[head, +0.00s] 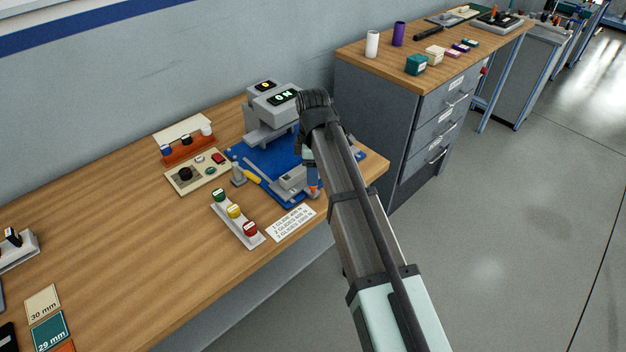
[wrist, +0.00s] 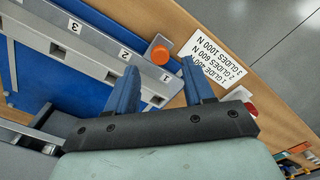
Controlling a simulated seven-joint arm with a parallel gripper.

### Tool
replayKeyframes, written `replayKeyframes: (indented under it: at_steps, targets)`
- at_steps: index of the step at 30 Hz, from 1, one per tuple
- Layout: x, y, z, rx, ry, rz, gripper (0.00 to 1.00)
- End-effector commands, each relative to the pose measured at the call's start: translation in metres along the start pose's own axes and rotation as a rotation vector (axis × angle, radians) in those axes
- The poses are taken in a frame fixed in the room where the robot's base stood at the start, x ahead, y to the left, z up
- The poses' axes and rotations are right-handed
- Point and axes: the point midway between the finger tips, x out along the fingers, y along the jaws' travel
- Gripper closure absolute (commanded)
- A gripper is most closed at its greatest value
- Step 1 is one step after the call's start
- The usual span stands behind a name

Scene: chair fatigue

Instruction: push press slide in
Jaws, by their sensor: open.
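The press (head: 276,108) is a grey machine with lit displays, standing on a blue base (head: 262,157) on the wooden bench. Its slide (head: 290,180) is a grey block towards the front of the base. In the wrist view the slide (wrist: 75,45) is a long grey bar with labels 1, 2 and 3. An orange knob (wrist: 160,54) is at its near end; it also shows in the head view (head: 314,190). My gripper (wrist: 158,66) is open and empty, its blue fingers on either side of the knob. I cannot tell whether they touch it.
A white card with glide loads (head: 291,223) lies in front of the base. A drawer cabinet (head: 395,110) stands at the right. The bench's left middle is clear.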

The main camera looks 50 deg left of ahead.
Motion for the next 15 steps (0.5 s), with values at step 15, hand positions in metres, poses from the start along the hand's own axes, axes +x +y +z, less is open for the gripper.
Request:
replayKeyframes:
  at_steps: [15]
  targets:
    - [0.042,0.0,0.0,0.001,0.001,0.001,0.48]
